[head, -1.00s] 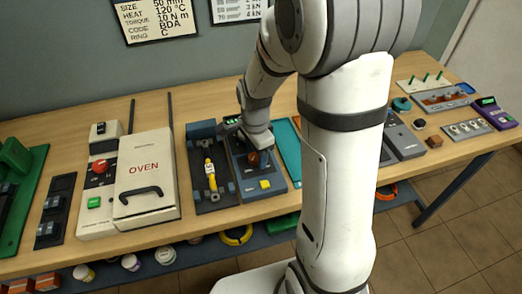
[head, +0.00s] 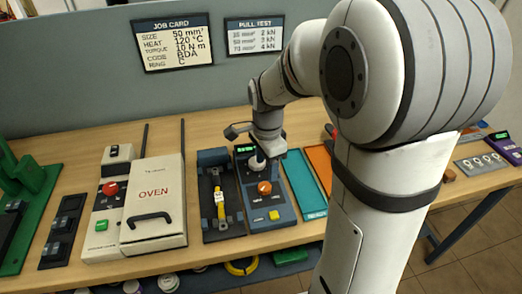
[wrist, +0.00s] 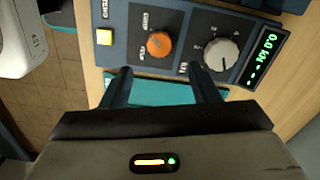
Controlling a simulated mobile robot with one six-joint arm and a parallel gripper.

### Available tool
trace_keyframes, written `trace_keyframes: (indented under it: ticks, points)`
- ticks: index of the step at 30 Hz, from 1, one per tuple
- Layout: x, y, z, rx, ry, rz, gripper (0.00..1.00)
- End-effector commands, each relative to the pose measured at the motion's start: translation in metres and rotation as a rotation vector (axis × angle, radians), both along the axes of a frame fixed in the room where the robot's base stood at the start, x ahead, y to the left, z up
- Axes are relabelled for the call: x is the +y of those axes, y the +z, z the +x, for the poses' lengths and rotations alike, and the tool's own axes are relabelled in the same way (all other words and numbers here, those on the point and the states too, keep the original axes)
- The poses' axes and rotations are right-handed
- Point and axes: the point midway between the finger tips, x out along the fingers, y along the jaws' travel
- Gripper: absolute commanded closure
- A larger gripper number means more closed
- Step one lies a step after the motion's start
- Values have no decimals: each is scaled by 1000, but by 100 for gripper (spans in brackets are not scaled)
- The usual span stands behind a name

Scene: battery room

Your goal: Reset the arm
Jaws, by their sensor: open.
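My arm (head: 375,190) rises at the right of the head view and bends over the bench. My gripper (wrist: 162,86) is open in the wrist view, with its two dark fingers apart and nothing between them. It hovers over the blue pull tester (head: 283,211), which has an orange knob (head: 265,188), a yellow button (head: 273,215) and a green display. In the wrist view the orange knob (wrist: 159,44) and a white knob (wrist: 221,54) lie just beyond the fingers, clear of them. The display (wrist: 264,52) reads 0.0 kN. The fingertips are unclear in the head view.
A white oven (head: 153,205) stands left of the tester, with a dark fixture (head: 222,228) holding a yellow piece between them. Teal (head: 303,183) and orange (head: 320,160) trays lie to the right. A job card (head: 172,42) hangs on the back panel. My arm hides part of the bench.

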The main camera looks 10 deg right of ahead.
Motion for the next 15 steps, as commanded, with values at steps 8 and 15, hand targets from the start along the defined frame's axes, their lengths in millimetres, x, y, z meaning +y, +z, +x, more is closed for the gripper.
trace_keyframes:
  ticks: [8,15]
  points:
    - [-1,8,-8,-16,70,0,45]
    - [-7,44,-62,-108,542,-29,45]
